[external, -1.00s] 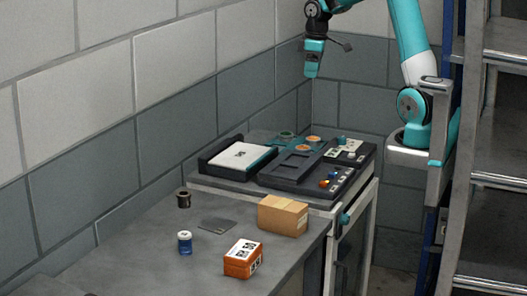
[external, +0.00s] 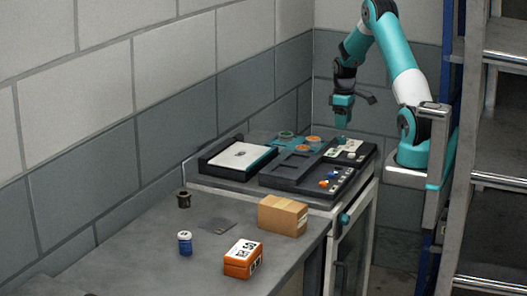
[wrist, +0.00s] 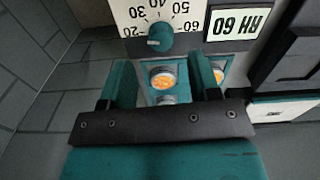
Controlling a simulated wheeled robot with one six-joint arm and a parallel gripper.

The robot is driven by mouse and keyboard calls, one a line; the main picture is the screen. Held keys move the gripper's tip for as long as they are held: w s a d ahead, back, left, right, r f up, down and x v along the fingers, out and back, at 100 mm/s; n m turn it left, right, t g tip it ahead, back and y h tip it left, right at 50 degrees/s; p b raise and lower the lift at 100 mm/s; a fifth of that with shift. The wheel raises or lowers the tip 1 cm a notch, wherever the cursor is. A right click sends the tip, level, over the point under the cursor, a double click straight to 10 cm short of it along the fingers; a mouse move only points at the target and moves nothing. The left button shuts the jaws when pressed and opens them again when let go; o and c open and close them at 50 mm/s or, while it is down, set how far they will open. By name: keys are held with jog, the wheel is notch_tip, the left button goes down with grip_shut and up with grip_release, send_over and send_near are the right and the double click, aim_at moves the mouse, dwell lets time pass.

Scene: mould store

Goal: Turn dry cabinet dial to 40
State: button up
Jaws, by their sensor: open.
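The dial (wrist: 160,38) is a teal knob with a pale mark on its left side, nearest the 20 on the scale. Its white scale plate (wrist: 117,14) shows upside-down numbers from 20 to 60, with 40 at the top of the frame. My gripper (wrist: 160,66) is open, its two teal fingers apart, with the dial just beyond the fingertips and nothing gripped.
Black trays (external: 290,181) crowd the raised unit. A cardboard box (external: 283,216), orange box (external: 243,259) and blue jar (external: 185,244) stand on the lower bench.

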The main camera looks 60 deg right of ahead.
aim_at(343, 138)
notch_tip(343, 138, down, 6)
jog(key=shift+r, duration=0.15)
jog(key=c, duration=0.9)
